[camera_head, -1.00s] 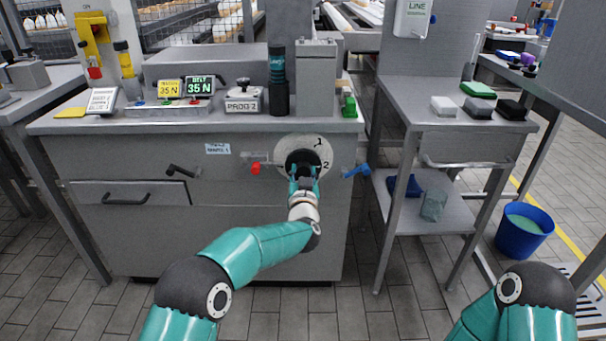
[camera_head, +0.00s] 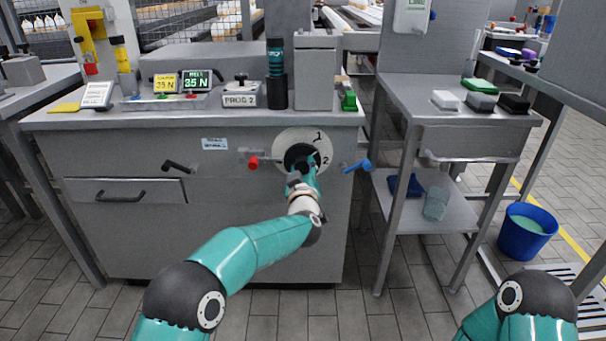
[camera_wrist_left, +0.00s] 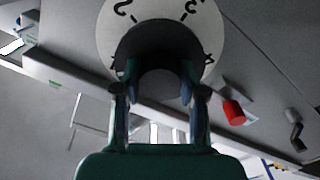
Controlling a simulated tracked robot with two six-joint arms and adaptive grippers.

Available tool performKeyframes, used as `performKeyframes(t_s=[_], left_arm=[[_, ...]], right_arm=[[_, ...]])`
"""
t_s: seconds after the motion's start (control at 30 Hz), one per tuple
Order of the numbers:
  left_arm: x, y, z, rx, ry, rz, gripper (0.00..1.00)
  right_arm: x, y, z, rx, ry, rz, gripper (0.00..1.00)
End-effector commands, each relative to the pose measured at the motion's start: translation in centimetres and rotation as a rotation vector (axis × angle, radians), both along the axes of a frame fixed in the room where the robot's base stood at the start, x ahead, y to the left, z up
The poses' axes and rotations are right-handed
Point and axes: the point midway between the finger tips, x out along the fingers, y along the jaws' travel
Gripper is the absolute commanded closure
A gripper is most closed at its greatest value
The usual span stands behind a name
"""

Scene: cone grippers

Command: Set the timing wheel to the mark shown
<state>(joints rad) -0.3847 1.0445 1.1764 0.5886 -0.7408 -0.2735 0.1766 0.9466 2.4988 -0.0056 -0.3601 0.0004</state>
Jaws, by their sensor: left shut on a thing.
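The timing wheel is a white dial (camera_head: 287,138) with a black hub on the grey machine's front. The numerals 1 and 2 show on its right side in the head view. The dial (camera_wrist_left: 205,22) and its black hub (camera_wrist_left: 160,48) also fill the top of the left wrist view. My left gripper (camera_head: 305,172) is shut on the black hub, one finger on each side of it in the left wrist view (camera_wrist_left: 160,88). The gripper hides the dial's lower part. A box labelled PROG 2 (camera_head: 240,99) stands on the machine top. My right gripper is out of view.
A red knob (camera_head: 253,162) is just left of the dial and a blue lever (camera_head: 358,166) just right. A black lever (camera_head: 178,167) is farther left. A side table (camera_head: 440,90) stands right, with a blue bucket (camera_head: 527,230) on the floor.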

Motion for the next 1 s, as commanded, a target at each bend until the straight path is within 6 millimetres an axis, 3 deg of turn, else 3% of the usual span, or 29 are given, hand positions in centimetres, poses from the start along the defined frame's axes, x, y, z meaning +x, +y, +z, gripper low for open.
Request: performKeyframes(t_s=[0.33, 0.87, 0.9, 1.0], left_arm=[[0.00, 0.06, -0.10, -0.159, 0.000, 0.002, 0.94], [0.01, 0.08, -0.08, -0.183, 0.002, 0.003, 0.94], [0.01, 0.08, -0.08, -0.183, 0.002, 0.003, 0.52], [0.01, 0.06, -0.07, -0.182, 0.001, 0.002, 0.36]], right_arm=[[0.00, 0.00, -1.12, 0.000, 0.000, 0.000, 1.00], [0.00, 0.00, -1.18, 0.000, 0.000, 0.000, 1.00], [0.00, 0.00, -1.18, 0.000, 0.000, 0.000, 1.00], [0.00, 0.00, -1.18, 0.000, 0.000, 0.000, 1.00]])
